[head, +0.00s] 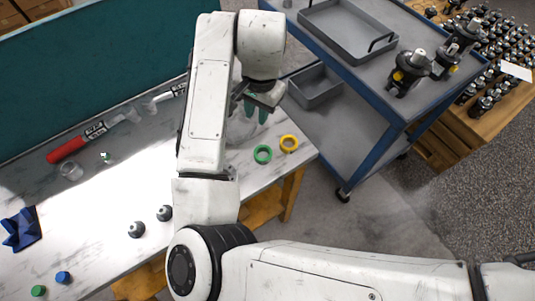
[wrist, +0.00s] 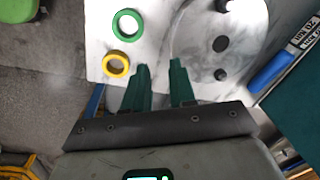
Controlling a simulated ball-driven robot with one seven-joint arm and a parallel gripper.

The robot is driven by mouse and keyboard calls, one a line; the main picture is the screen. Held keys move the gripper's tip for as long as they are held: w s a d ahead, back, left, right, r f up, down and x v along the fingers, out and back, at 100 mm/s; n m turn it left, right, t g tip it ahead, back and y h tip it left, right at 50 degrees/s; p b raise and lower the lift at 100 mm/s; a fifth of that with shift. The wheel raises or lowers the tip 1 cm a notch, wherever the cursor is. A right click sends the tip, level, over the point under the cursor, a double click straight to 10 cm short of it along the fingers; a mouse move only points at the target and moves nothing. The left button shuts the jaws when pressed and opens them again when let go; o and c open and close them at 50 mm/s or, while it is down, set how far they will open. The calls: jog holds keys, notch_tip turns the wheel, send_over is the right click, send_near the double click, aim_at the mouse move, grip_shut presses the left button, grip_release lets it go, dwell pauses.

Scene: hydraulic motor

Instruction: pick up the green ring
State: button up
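The green ring (head: 262,154) lies flat on the white marbled workbench (head: 255,177) near its right end, beside a yellow ring (head: 289,143). In the wrist view the green ring (wrist: 127,24) is above and left of my fingertips, with the yellow ring (wrist: 116,64) just below it. My gripper (head: 256,108) is above the bench, behind the green ring in the head view. Its two green fingers (wrist: 160,68) are apart in the wrist view, with nothing between them. My gripper is not touching either ring.
A round plate with dark knobs (wrist: 221,43) lies right of my fingers. A red-handled tool (head: 67,149) and grey-topped parts (head: 136,229) are on the bench's left. A blue cart (head: 345,150) with grey trays (head: 340,30) stands right of the bench.

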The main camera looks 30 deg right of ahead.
jog(key=s+a+m+g, duration=0.1)
jog(key=s+a, duration=0.1)
send_over(258, 149)
jog(key=f, duration=0.4)
jog(key=shift+w+f, duration=0.2)
jog(key=shift+f, duration=0.15)
jog(key=shift+s+f+p, duration=0.2)
jog(key=shift+f+p, duration=0.4)
jog(key=shift+f, duration=2)
jog(key=shift+c, duration=0.5)
grip_shut()
